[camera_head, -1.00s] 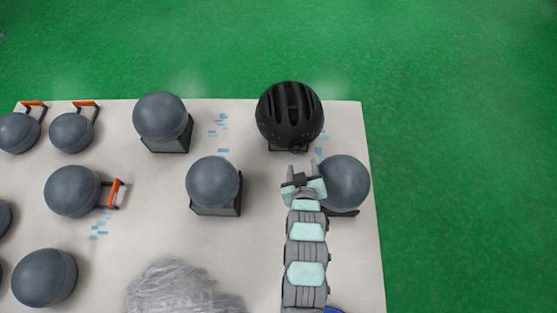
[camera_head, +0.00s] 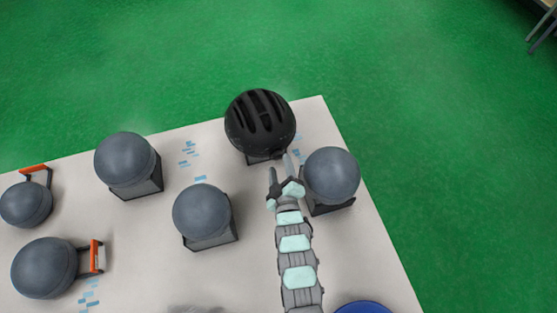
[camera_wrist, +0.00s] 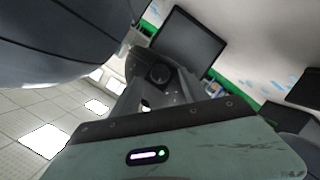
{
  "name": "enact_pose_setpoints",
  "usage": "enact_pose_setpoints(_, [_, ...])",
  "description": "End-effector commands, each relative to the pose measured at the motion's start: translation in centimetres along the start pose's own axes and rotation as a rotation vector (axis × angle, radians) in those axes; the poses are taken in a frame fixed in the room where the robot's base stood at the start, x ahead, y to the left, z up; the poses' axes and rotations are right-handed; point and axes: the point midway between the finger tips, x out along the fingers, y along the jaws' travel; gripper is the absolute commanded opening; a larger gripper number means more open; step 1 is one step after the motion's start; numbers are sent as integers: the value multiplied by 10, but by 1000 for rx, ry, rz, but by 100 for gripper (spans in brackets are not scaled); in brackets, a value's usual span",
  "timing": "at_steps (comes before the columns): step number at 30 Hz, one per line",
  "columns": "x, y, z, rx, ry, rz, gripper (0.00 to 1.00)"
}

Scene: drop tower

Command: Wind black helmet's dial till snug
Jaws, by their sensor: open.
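The black helmet (camera_head: 260,122), with long vents, sits on a stand at the far edge of the pale table. Its small dark dial (camera_head: 278,154) is at the lower rim, facing my gripper. In the wrist view the round dial (camera_wrist: 159,74) shows in the gap between my fingers. My gripper (camera_head: 281,166) is open, its fingertips pointing at the helmet's rim close to the dial. I cannot tell whether either finger touches the dial.
A grey headform (camera_head: 331,175) stands close to the right of my gripper; its curved side (camera_wrist: 50,40) fills the wrist view's upper left. Another grey headform (camera_head: 202,212) stands to the left. A blue object (camera_head: 362,307) is at the bottom edge.

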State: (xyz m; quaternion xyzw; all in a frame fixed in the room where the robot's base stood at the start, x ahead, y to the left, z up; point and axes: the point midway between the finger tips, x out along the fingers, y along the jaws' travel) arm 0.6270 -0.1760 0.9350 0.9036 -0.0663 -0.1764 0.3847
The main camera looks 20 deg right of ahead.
Motion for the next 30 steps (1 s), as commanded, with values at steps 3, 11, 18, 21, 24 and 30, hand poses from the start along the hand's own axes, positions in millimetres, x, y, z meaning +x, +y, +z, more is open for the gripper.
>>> enact_pose_setpoints(3, [15, 2, -2, 0, 3, 4, 52])
enact_pose_setpoints(11, [28, 1, -1, 0, 2, 2, 52])
enact_pose_setpoints(18, [28, 1, -1, 0, 2, 2, 52])
enact_pose_setpoints(21, [28, 1, -1, 0, 2, 2, 44])
enact_pose_setpoints(24, [28, 1, -1, 0, 1, 2, 36])
enact_pose_setpoints(30, [28, 1, -1, 0, 1, 2, 19])
